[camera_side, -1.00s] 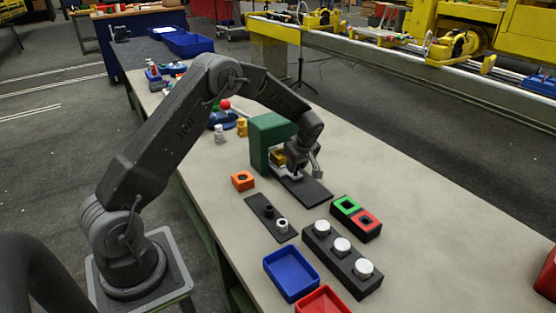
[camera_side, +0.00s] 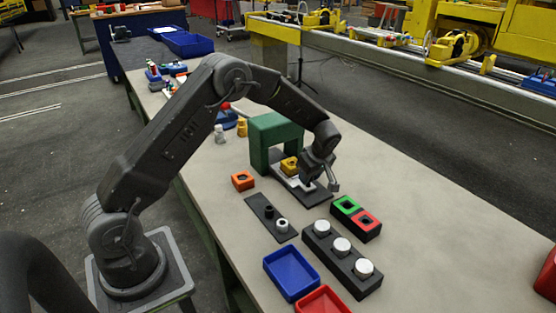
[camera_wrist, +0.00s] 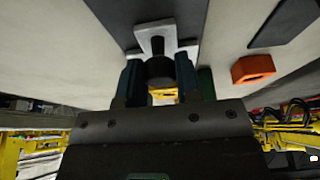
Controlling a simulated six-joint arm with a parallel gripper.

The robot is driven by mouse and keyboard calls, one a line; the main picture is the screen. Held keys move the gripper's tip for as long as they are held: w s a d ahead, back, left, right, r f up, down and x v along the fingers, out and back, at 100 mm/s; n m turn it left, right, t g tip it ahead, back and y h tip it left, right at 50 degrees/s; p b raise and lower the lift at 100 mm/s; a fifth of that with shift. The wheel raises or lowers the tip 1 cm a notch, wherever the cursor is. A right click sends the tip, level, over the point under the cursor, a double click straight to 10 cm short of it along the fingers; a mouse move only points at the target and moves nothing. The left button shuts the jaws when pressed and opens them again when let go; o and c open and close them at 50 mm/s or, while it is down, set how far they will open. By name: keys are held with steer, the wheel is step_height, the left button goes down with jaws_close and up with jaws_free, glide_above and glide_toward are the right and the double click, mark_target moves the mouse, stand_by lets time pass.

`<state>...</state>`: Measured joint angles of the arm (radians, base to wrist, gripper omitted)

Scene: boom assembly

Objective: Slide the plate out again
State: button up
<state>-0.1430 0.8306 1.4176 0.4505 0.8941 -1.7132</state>
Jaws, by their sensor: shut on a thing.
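The light grey plate (camera_side: 284,182) lies on a dark base strip (camera_side: 322,198) and reaches out from under the green arch (camera_side: 265,148). A yellow block (camera_side: 289,165) sits on the plate near the arch opening. My gripper (camera_side: 307,183) is at the plate's outer end. In the wrist view my gripper (camera_wrist: 159,75) is shut on a dark upright knob (camera_wrist: 158,66), which stands on the plate (camera_wrist: 150,30). The gripper hides part of the plate's outer end in the side view.
An orange block (camera_side: 243,181) stands left of the arch. The table right of the arch is clear.

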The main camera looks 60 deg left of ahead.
steer(key=shift+d, duration=2.05)
steer(key=o, duration=0.8)
step_height(320, 180, up, 8)
steer(key=shift+r, duration=0.1)
